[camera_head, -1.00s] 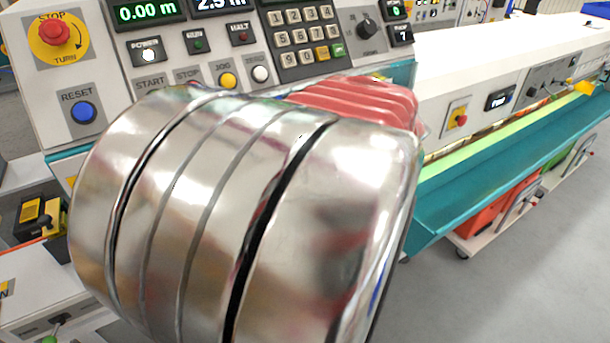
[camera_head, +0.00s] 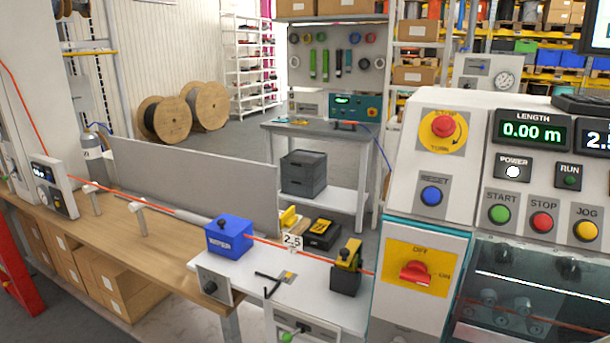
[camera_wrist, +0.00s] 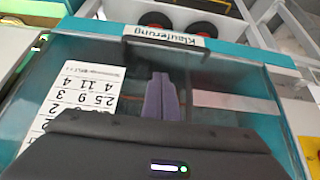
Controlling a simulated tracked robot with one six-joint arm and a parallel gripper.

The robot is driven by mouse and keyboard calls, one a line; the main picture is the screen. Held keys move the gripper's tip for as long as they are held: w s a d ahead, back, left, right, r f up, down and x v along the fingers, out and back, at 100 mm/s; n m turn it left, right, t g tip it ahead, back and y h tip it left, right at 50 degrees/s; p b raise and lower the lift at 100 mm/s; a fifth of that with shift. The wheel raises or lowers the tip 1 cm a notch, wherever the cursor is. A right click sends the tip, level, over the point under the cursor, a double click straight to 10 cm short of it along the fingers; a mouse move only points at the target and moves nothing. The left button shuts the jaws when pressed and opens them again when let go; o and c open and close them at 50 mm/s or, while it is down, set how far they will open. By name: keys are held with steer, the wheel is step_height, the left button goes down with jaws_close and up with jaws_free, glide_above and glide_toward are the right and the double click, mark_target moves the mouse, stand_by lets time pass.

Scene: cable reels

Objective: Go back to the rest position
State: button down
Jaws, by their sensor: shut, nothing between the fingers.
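My gripper (camera_wrist: 161,80) shows in the wrist view, its two purple-grey fingers together with nothing visible between them. Behind the fingers is a clear cover with a teal frame (camera_wrist: 235,53), a black handle and a white label at its top edge. I cannot tell how far the fingers are from the cover. Neither my gripper nor my arm shows in the head view.
In the head view, a control panel (camera_head: 467,195) with buttons and a red stop knob (camera_head: 443,125) stands at right. Cable reels (camera_head: 165,119) stand behind on open floor.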

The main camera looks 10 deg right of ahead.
steer(key=w+a+f+n+y, duration=0.2)
steer(key=w+a+y, duration=0.1)
steer(key=w+a, duration=0.55)
steer(key=w+a+f+n+y, duration=0.2)
steer(key=w+a+f+y, duration=0.1)
steer(key=w+a, duration=0.5)
steer(key=a+f+n+g+y, duration=0.3)
steer(key=a+n+g, duration=0.1)
steer(key=a, duration=1.5)
steer(key=w+a+r+m+t+h, duration=0.1)
steer(key=w+a+r+t+h, duration=0.1)
steer(key=a+r+t+h, duration=0.2)
steer(key=a+r+h, duration=0.1)
steer(key=a+r, duration=0.2)
steer(key=shift+w+r, duration=0.15)
steer(key=shift+r, duration=0.2)
steer(key=shift+a, duration=0.2)
